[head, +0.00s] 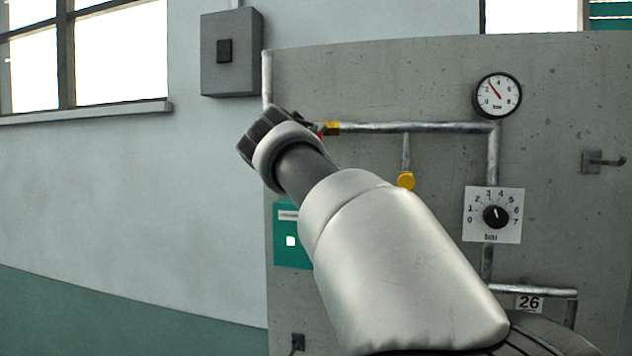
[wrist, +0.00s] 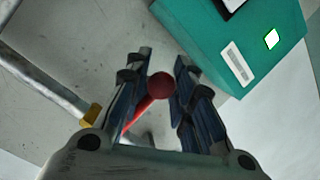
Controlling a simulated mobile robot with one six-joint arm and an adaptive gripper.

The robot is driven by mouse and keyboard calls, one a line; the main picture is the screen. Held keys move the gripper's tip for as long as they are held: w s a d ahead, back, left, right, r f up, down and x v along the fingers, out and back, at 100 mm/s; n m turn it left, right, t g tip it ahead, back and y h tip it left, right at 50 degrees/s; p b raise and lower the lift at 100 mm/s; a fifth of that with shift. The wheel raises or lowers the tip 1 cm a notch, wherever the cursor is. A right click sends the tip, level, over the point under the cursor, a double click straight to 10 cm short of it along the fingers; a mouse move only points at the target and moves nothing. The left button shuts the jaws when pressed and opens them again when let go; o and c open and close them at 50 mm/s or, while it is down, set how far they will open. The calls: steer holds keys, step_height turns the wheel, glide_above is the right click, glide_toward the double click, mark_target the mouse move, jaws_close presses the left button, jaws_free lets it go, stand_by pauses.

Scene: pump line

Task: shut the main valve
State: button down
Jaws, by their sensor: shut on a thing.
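Only a sliver of red (head: 319,130) shows there; my arm hides the rest. In the wrist view the red lever (wrist: 140,116) runs diagonally and ends in a round red knob (wrist: 161,86). My gripper (wrist: 161,78) has its fingers on either side of the knob and is shut on the lever. A yellow fitting (wrist: 92,115) shows left of the fingers.
A teal box (head: 291,250) with a lit square is below the wrist, also close in the wrist view (wrist: 222,45). A pressure gauge (head: 497,95), a dial (head: 495,215) and a yellow-capped branch (head: 405,181) are to the right.

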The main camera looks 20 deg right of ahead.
steer(key=shift+a+r, duration=0.1)
steer(key=shift+r, duration=0.25)
steer(key=c, duration=1.8)
jaws_free()
steer(key=shift+w, duration=0.1)
steer(key=o, duration=0.3)
steer(key=shift+w+a+f, duration=0.1)
steer(key=shift+a, duration=0.05)
steer(key=shift+o, duration=1.3)
steer(key=shift+f, duration=0.1)
steer(key=v, duration=1.2)
